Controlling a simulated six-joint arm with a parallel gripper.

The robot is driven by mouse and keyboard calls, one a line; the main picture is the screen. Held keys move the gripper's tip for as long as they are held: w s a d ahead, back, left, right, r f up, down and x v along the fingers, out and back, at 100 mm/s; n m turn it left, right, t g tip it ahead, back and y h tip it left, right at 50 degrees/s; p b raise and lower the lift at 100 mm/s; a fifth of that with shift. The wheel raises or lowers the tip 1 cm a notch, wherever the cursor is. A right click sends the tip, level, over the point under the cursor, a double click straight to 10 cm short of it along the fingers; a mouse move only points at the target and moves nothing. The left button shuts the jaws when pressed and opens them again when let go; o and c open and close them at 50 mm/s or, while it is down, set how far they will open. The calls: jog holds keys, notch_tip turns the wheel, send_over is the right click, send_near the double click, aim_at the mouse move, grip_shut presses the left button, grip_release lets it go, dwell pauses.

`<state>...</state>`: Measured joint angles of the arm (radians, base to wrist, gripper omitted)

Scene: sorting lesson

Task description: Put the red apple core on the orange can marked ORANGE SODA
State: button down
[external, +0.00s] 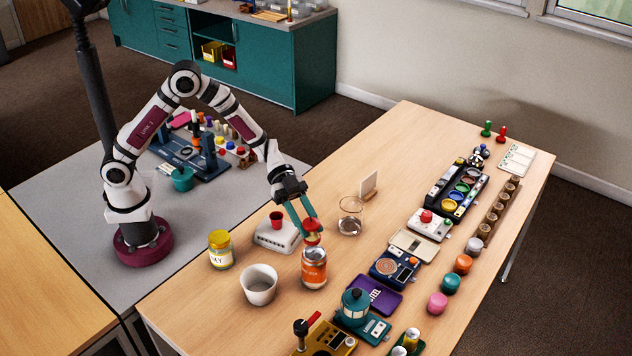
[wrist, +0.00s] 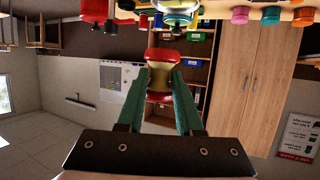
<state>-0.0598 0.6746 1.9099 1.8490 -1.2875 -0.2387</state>
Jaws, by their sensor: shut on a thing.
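The red apple core (external: 313,226), with red ends and a pale narrow waist, is held between the teal fingers of my gripper (external: 306,214). In the wrist view the apple core (wrist: 162,60) sits upright between the two fingertips (wrist: 161,78). The orange can (external: 314,270) stands upright on the table, directly below the core in the external view. The core's lower end is at or just above the can's top; I cannot tell whether they touch. The can does not show clearly in the wrist view.
A white cup (external: 259,286) and a yellow-lidded jar (external: 220,252) stand left of the can. A white box (external: 270,238) bearing a red cup (external: 276,219) is behind it. A glass beaker (external: 350,218) stands behind right.

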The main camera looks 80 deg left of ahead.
jog(key=shift+w+a+f, duration=0.1)
jog(key=shift+w+f, duration=0.05)
jog(key=shift+f, duration=0.6)
jog(key=shift+w+a+f, duration=0.1)
jog(key=shift+a+f, duration=0.05)
jog(key=shift+f, duration=0.65)
jog(key=shift+w+a+f, duration=0.1)
jog(key=shift+w+f, duration=0.05)
jog(key=shift+f, duration=0.6)
jog(key=shift+f, duration=0.15)
jog(key=c, duration=0.5)
grip_release()
